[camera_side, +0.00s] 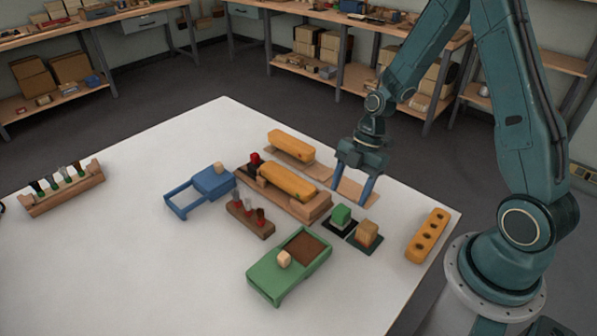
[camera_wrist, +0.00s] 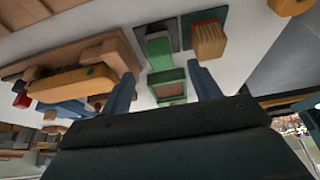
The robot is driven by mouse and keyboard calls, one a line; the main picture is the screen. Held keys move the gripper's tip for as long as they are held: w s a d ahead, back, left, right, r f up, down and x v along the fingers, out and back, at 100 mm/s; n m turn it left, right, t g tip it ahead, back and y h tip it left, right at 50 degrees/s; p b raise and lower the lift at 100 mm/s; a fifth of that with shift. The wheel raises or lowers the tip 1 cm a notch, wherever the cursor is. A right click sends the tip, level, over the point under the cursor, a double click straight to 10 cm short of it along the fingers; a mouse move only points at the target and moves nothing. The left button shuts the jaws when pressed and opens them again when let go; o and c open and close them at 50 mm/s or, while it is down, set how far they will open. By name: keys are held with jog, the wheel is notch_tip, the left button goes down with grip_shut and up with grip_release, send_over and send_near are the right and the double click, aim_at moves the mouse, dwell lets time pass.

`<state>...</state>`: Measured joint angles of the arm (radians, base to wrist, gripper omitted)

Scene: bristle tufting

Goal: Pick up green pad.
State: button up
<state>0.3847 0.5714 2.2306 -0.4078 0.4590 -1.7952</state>
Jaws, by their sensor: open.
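The green pad (camera_side: 341,214) is a small green block with a pale lower layer, standing on a dark square base. In the wrist view the green pad (camera_wrist: 159,50) shows just beyond the gap between the fingers. My gripper (camera_side: 351,194) is open and empty, pointing down, just behind and above the green pad in the side view. Its two blue fingers (camera_wrist: 158,71) stand apart in the wrist view and do not touch the pad.
A wooden block (camera_side: 367,232) on a dark base stands close beside the pad. A wooden fixture with a yellow piece (camera_side: 287,183) lies left of my gripper. A green tray (camera_side: 275,277) is in front, and a yellow holed block (camera_side: 428,236) at right.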

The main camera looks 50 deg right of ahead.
aim_at(343, 208)
jog(key=shift+x, duration=0.95)
jog(key=shift+f, duration=0.1)
jog(key=shift+x, duration=2.55)
jog(key=c, duration=1.1)
